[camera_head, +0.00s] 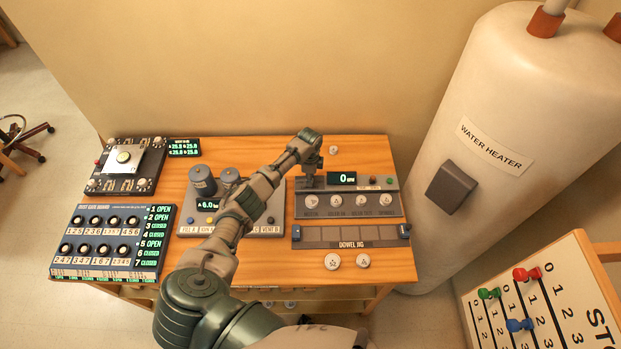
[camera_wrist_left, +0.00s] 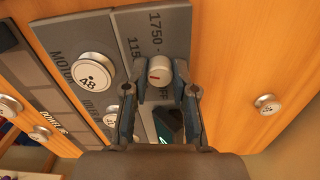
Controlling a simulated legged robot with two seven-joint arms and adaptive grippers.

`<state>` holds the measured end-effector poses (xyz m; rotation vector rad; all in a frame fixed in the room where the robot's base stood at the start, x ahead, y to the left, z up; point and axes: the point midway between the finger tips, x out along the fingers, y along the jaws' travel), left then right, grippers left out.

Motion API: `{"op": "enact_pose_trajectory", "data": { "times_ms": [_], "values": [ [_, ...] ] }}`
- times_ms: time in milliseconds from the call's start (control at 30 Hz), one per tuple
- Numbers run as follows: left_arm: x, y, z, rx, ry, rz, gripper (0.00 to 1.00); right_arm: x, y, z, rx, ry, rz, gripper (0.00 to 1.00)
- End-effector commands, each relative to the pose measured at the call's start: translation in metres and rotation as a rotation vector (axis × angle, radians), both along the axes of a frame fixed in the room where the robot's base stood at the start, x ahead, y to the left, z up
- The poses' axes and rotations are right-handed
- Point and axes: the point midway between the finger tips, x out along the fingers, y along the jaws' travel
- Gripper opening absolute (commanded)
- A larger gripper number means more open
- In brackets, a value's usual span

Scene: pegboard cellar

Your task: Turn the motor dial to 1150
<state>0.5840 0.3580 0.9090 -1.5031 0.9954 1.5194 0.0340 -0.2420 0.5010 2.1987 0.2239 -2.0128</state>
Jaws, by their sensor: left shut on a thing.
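The motor dial (camera_wrist_left: 160,70) is a small pale knob with a red mark, set in a grey panel (camera_wrist_left: 150,20) in the left wrist view. Around it I read 1750, part of 115 and part of OFF; I cannot tell which the mark points to. My left gripper (camera_wrist_left: 160,88) is shut on the dial, one finger on each side. In the head view my left gripper (camera_head: 311,178) reaches down over the panel's left end and hides the dial. The motor display (camera_head: 342,178) beside it reads 0 RPM. My right gripper is not in view.
Round white knobs (camera_head: 336,201) line the panel's front. The fill station (camera_head: 190,219) and a switch board (camera_head: 110,240) stand left. The water heater (camera_head: 490,130) stands right.

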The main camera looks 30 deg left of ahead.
Motion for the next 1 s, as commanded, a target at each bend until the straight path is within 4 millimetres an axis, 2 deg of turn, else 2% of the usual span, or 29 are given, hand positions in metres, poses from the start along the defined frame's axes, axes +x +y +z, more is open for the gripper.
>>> {"op": "enact_pose_trajectory", "data": {
  "times_ms": [400, 967, 1000],
  "values": [
    [0.0015, 0.0044, 0.0022, 0.007, -0.003, -0.198, 0.0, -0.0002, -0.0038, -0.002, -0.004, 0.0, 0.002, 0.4],
    [0.0028, 0.0051, 0.0038, 0.009, -0.008, -0.23, 0.0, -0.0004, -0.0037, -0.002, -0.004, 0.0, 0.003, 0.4],
    [0.0029, 0.0051, 0.004, 0.009, -0.008, -0.23, 0.29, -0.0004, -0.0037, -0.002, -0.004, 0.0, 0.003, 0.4]
  ]
}}
